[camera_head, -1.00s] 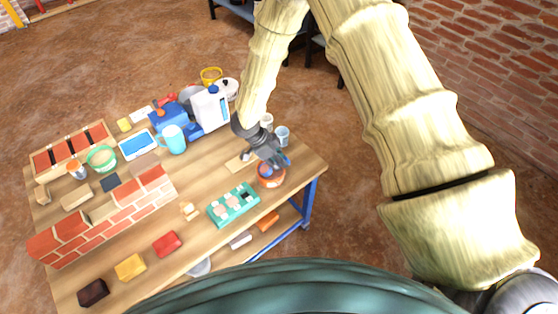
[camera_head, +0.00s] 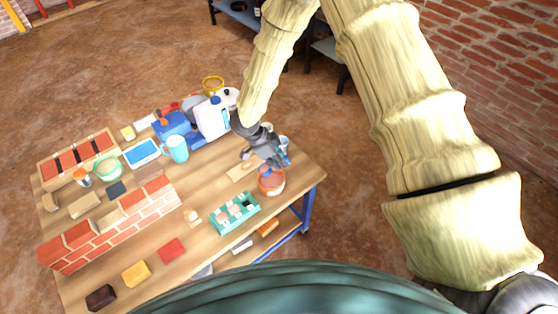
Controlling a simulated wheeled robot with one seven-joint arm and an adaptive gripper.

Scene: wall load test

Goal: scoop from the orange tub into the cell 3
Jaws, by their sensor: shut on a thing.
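The orange tub (camera_head: 271,184) stands near the right corner of the table, with a reddish-brown inside partly hidden by my gripper. My gripper (camera_head: 279,160) is just above and behind the tub's rim, fingers pointing down. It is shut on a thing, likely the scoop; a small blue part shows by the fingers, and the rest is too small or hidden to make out. The teal tray with cells (camera_head: 222,230) lies left of and nearer than the tub. Pale round contents show in some cells, and others look dark. Cell numbers cannot be read.
A low brick wall (camera_head: 110,226) crosses the left of the table (camera_head: 205,268). A light-blue mug (camera_head: 176,149), a white jug (camera_head: 213,118) and a blue machine (camera_head: 173,126) stand behind. Red (camera_head: 172,250) and yellow (camera_head: 136,273) blocks lie in front. A blue-grey cup (camera_head: 283,141) is close behind my gripper.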

